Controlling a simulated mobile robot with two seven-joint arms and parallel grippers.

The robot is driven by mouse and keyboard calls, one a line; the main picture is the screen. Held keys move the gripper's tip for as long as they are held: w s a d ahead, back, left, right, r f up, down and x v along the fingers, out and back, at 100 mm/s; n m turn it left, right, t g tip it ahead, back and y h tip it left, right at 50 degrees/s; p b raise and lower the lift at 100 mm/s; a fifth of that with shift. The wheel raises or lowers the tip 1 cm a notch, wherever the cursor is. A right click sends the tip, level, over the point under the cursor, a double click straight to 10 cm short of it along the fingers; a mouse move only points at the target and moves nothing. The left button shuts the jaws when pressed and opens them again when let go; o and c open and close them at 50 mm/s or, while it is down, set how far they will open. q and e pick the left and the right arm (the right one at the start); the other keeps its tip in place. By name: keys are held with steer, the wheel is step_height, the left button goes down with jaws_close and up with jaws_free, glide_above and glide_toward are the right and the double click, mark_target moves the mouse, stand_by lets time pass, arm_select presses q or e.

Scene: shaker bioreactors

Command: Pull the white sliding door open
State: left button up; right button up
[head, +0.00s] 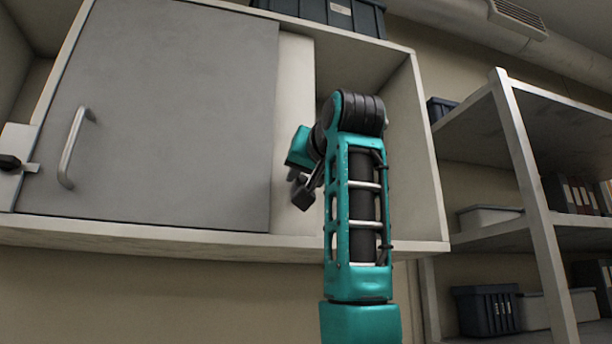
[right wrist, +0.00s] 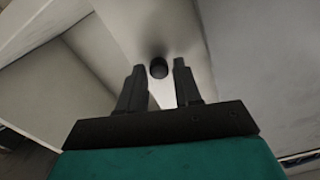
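The white sliding door (head: 294,110) shows as a narrow upright strip between the grey door and the open right part of the wall cabinet. In the right wrist view the white door (right wrist: 140,30) carries a small round black knob (right wrist: 158,68). My right gripper (head: 302,192) is in front of the white door's lower part. In the right wrist view its two fingers (right wrist: 158,78) are apart with nothing held, and the knob appears between their tips. I cannot tell whether they touch it. My left gripper is not in view.
A grey door (head: 175,110) with a metal bar handle (head: 72,150) covers the cabinet's middle. A latch-like white fitting (head: 18,160) is at its left edge. A dark bin (head: 335,14) stands on top. White shelving (head: 530,180) with boxes and binders stands at the right.

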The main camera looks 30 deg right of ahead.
steer(key=shift+s+a, duration=0.1)
steer(key=shift+s, duration=0.25)
steer(key=b+v, duration=0.3)
steer(key=v, duration=0.9)
steer(key=shift+a, duration=0.1)
